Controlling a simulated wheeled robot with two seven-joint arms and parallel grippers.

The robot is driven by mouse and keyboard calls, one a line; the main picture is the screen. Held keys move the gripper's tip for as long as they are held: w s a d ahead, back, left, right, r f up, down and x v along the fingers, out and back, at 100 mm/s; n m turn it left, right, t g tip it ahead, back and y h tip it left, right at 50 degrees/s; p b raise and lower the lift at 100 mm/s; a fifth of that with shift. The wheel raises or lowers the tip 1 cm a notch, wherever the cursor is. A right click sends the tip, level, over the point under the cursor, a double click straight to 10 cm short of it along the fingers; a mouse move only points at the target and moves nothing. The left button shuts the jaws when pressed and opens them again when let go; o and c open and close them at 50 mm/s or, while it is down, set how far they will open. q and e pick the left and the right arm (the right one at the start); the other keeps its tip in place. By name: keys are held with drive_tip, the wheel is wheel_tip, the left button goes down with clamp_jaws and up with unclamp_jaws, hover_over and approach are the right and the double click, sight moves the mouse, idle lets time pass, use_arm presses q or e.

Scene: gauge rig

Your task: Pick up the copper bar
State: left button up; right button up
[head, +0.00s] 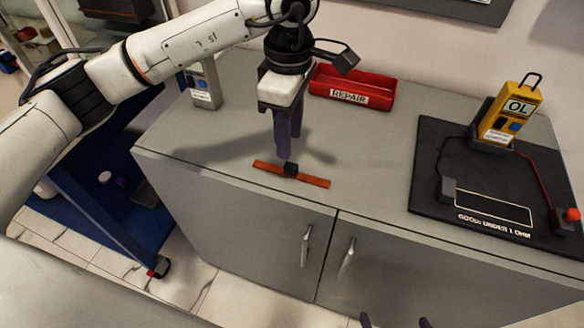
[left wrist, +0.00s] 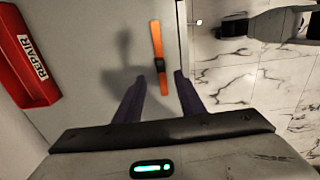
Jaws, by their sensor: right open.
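The copper bar (head: 312,181) is a thin orange strip with a black block (head: 291,169) around its middle. It lies flat on the grey counter near the front edge. It also shows in the left wrist view (left wrist: 156,39). My left gripper (head: 287,152) points down over the bar's middle, with its purple fingers apart and nothing between them. In the left wrist view, the lower part of the bar appears between the two fingertips (left wrist: 159,78); the exact height gap is unclear. My right gripper (head: 395,321) shows only two separated fingertips at the bottom edge, empty.
A red REPAIR bin (head: 352,88) stands behind the bar. A grey device (head: 204,84) stands at the counter's left. A black mat (head: 432,185) at right holds a yellow meter (head: 510,112) reading OL, with probes. The counter around the bar is clear.

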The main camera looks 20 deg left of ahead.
sight(291, 165)
use_arm(q)
wheel_tip(291, 165, down, 8)
drive_tip(key=shift+s+d+r+p, duration=0.1)
drive_tip(key=shift+d+p, duration=0.05)
drive_tip(key=shift+p, duration=0.3)
drive_tip(key=shift+c, duration=0.2)
clamp_jaws()
